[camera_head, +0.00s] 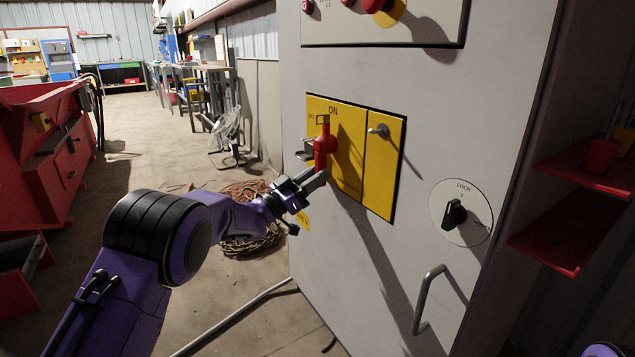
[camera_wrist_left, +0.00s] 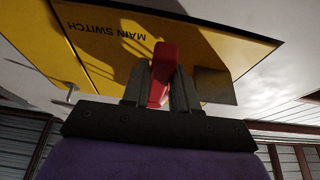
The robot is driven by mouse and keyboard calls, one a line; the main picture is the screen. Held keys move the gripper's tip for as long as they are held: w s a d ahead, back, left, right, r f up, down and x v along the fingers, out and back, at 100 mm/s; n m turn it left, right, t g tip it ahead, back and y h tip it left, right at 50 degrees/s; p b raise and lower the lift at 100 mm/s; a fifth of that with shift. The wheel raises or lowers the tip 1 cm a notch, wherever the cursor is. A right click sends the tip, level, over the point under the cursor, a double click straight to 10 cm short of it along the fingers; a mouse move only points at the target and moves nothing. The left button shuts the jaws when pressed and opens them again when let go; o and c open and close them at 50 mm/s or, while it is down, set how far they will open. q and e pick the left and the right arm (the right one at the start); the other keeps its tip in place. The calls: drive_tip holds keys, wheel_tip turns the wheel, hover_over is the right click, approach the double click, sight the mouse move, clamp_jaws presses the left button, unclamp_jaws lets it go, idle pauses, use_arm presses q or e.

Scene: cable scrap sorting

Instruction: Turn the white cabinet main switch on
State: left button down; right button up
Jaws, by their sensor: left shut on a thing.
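The white cabinet (camera_head: 390,130) fills the right half of the head view. Its main switch is a red lever (camera_head: 325,145) on a yellow plate (camera_head: 383,160), standing roughly upright with its upper end just below the word ON. My left gripper (camera_head: 318,180) is at the lower part of the red lever. In the left wrist view the two dark fingers (camera_wrist_left: 160,92) are shut on the red lever (camera_wrist_left: 162,65), one on each side, with the words MAIN SWITCH upside down on the yellow plate (camera_wrist_left: 100,45). My right gripper is not in view.
A black LOCK knob (camera_head: 454,214) and a grey door handle (camera_head: 427,298) are on the cabinet's right part. Red shelves (camera_head: 570,235) stand at the right edge. A cable coil (camera_head: 250,240) lies on the floor behind my left arm. A red container (camera_head: 45,150) is at the left.

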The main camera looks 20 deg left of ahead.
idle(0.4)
use_arm(q)
drive_tip(key=c, duration=1)
unclamp_jaws()
drive_tip(key=shift+o, duration=0.2)
drive_tip(key=p+v, duration=0.1)
drive_tip(key=v, duration=0.9)
drive_tip(key=shift+s+a, duration=0.15)
drive_tip(key=shift+a, duration=0.1)
drive_tip(key=shift+f, duration=0.1)
